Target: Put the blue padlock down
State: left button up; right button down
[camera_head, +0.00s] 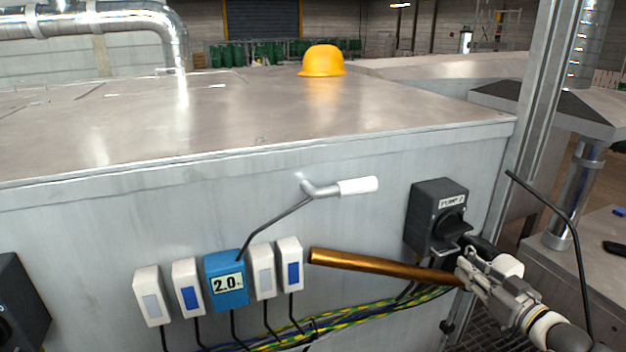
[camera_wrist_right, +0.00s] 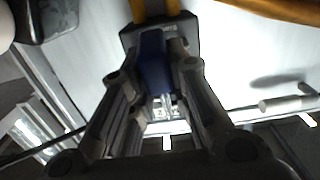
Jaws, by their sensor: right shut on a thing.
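My right gripper (camera_head: 468,265) is beside and just below the dark grey power switch box (camera_head: 424,208) on the metal panel. In the right wrist view, my right gripper (camera_wrist_right: 155,88) is shut on the blue padlock (camera_wrist_right: 154,60), with the dark blue body between its fingers. In the head view I cannot make out the padlock at the gripper. My left gripper is not in view.
White boxes (camera_head: 152,295), a blue meter (camera_head: 226,281) and cables are on the panel, with a white-handled lever (camera_head: 358,186) above. A metal table (camera_head: 590,268) at right has free room.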

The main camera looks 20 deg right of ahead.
jog(key=s+a+f+b, duration=0.45)
jog(key=a+f, duration=0.35)
jog(key=f, duration=0.3)
jog(key=s+a+f+b, duration=0.2)
jog(key=s+a+f, duration=0.2)
jog(key=a, duration=0.4)
jog(key=s+a+f+b, duration=0.3)
jog(key=s+a+f, duration=0.15)
jog(key=a, duration=0.25)
jog(key=s+a+r+m+h+b, duration=0.1)
jog(key=a+r+b, duration=0.1)
jog(key=a+b, duration=0.3)
jog(key=a, duration=0.2)
jog(key=shift+s+a+h, duration=0.2)
jog(key=shift+a+h, duration=0.1)
jog(key=shift+a, duration=0.05)
